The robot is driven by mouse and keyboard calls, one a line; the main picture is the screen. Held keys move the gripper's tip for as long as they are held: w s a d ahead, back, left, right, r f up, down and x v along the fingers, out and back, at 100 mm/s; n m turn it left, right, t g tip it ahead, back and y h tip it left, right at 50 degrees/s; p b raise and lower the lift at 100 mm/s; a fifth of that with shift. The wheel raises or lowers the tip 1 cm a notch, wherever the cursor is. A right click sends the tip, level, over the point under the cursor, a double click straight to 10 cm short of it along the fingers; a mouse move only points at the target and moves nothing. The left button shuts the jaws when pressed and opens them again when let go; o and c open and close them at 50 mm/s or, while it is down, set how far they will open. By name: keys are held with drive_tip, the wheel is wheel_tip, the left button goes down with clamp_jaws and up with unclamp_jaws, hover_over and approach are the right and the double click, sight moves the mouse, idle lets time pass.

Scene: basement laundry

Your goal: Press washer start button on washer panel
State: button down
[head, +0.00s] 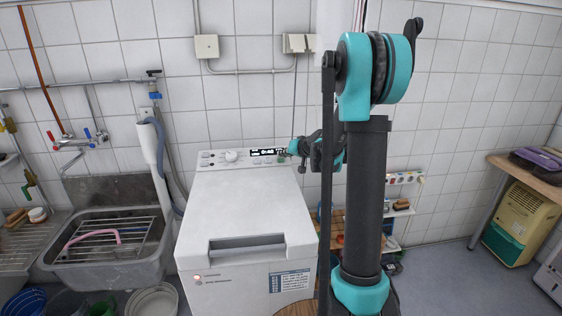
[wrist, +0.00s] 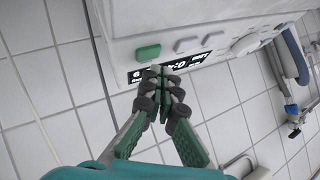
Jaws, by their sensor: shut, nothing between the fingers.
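The white washer (head: 245,215) stands against the tiled wall, with its control panel (head: 215,162) along the back top edge. In the wrist view the panel has a green button (wrist: 147,53), grey buttons (wrist: 186,45) and a round knob (wrist: 245,45). A lit black display (wrist: 205,60) lies beside the buttons. My gripper (wrist: 159,73) is shut and empty, its fingertips in front of the display and just below the green button in the picture. I cannot tell whether they touch the panel. In the head view my gripper (head: 291,149) is at the panel's right end.
A grey sink (head: 105,262) with a wire rack stands left of the washer, with pipes and a hose (head: 160,165) between. A low shelf (head: 400,212) stands to the right. A wooden table (head: 510,170) and a beige appliance (head: 522,222) stand at far right. Open floor lies between.

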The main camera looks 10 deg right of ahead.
drive_tip(key=shift+r, duration=0.1)
drive_tip(key=shift+s+r, duration=0.25)
drive_tip(key=shift+r, duration=0.5)
drive_tip(key=shift+s+r, duration=0.2)
drive_tip(key=shift+r, duration=0.6)
drive_tip(key=shift+s+r, duration=0.25)
drive_tip(key=shift+r, duration=0.5)
